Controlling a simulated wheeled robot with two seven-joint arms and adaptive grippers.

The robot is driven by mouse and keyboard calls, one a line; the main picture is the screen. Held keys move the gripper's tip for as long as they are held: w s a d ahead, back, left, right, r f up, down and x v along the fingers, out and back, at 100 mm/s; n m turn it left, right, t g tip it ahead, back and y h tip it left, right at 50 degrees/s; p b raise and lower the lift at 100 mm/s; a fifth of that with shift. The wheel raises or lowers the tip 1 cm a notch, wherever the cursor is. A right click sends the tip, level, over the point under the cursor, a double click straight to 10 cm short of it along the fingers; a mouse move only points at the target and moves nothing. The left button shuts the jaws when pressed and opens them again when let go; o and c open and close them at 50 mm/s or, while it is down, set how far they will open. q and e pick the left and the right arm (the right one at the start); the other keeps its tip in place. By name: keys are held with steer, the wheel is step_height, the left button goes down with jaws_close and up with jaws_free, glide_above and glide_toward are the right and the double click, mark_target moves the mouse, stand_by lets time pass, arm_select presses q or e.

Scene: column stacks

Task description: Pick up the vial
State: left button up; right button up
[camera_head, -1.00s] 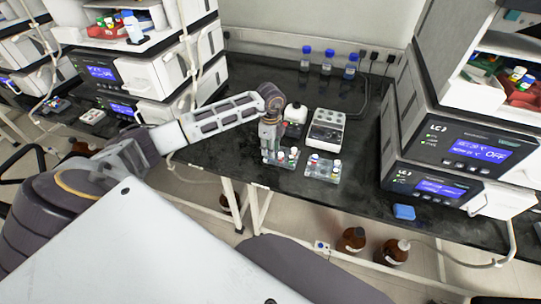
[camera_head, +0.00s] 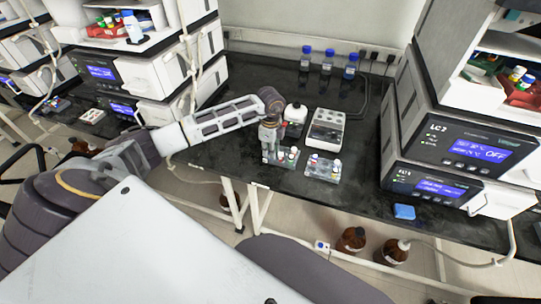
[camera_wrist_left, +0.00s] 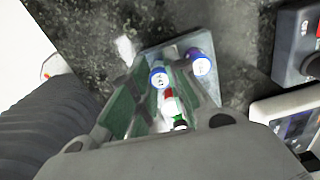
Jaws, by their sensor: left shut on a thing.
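My left gripper (camera_head: 269,152) points down over the near left rack (camera_head: 287,164), a small clear holder on the black bench. In the left wrist view, its fingers (camera_wrist_left: 160,92) are closed around a vial with a blue cap (camera_wrist_left: 159,78). A red-and-white vial (camera_wrist_left: 169,103) and a green-capped one (camera_wrist_left: 180,125) show close beside it, partly hidden by the gripper. Another blue-capped vial (camera_wrist_left: 201,62) stands toward the rack's far corner. I cannot tell whether the held vial is clear of the rack. My right gripper is not in view.
A second rack (camera_head: 322,174) with several vials stands just right. Blue-capped bottles (camera_head: 328,62) stand at the back. Instrument stacks flank the bench; its front right is mostly clear, with a blue item (camera_head: 404,211).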

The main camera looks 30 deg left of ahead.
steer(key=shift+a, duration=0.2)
arm_select(q)
steer(key=shift+r, duration=0.5)
step_height(320, 180, up, 8)
steer(key=shift+f, duration=0.1)
steer(key=shift+r, duration=0.6)
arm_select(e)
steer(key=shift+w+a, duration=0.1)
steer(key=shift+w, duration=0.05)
